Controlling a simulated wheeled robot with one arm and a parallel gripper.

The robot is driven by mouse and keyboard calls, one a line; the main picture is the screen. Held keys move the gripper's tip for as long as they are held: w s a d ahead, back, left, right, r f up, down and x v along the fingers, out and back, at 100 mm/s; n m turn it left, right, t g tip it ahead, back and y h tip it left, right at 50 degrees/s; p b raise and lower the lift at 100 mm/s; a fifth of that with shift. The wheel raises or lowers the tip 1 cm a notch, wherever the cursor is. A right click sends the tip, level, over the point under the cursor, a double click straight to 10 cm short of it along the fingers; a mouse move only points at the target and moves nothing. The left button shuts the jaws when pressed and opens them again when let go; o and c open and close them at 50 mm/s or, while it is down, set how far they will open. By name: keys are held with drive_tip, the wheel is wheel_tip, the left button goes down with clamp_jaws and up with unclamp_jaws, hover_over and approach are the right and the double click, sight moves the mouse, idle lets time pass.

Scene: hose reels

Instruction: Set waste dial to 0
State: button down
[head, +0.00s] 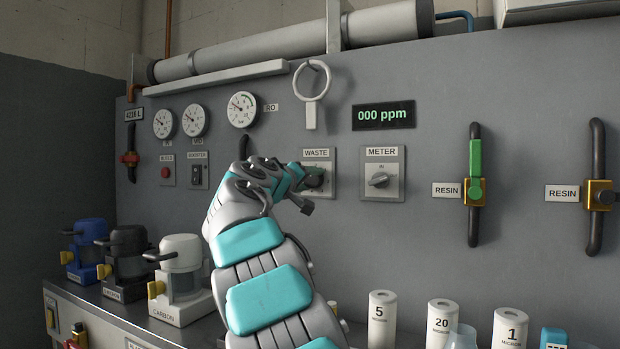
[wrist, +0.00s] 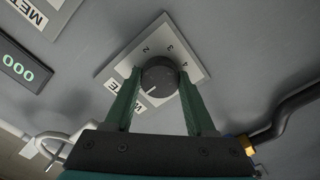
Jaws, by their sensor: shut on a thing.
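The waste dial is a dark round knob (head: 314,180) on a pale plate (head: 320,192) under a WASTE label (head: 317,153) in the head view. In the wrist view my gripper (wrist: 160,80) is shut on the knob (wrist: 160,76), one green finger on each side. The knob's white mark points to the lower left in that view. The numbers 2, 3 and 4 show on the plate (wrist: 178,34) beyond the knob. The lower-left part of the scale is hidden by the fingers, so I cannot tell which number the mark points at.
The METER dial (head: 379,180) is just right of the waste dial. A display (head: 384,115) above reads 000 ppm. RESIN valves (head: 475,192) are further right. White cylinders (head: 382,320) stand below.

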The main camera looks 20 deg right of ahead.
idle(0.3)
drive_tip(key=shift+c, duration=1.1)
unclamp_jaws()
drive_tip(key=shift+a, duration=0.15)
drive_tip(key=b+v, duration=0.1)
drive_tip(key=v, duration=0.6)
drive_tip(key=shift+s+a, duration=0.2)
drive_tip(key=shift+a, duration=0.05)
